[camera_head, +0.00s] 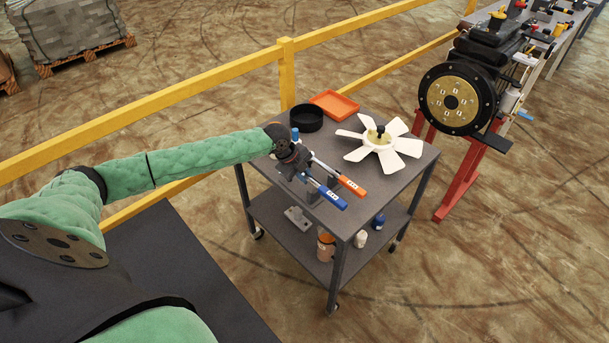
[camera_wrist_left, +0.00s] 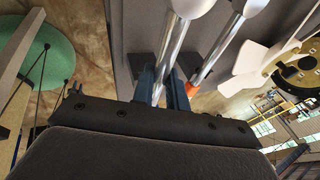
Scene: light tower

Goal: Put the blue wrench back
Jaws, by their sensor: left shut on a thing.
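The blue wrench (camera_head: 333,199), with a silver shaft and blue handle, is at the front of the cart top. My left gripper (camera_head: 300,168) is over the cart's left part and shut on this wrench. In the left wrist view, the silver shaft (camera_wrist_left: 174,45) runs between the blue fingers of the gripper (camera_wrist_left: 163,90). An orange-handled wrench (camera_head: 353,187) lies close beside it, roughly parallel; its shaft also shows in the left wrist view (camera_wrist_left: 218,50). My gripper hides part of both wrenches. I cannot tell whether the blue wrench touches the cart. My right gripper is not in view.
The grey cart (camera_head: 400,180) also carries a white fan (camera_head: 378,139), a black round bowl (camera_head: 306,117) and an orange tray (camera_head: 335,104). Its lower shelf holds small containers (camera_head: 326,246). A yellow railing (camera_head: 225,75) runs behind. A black-and-brass machine (camera_head: 455,98) stands at right.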

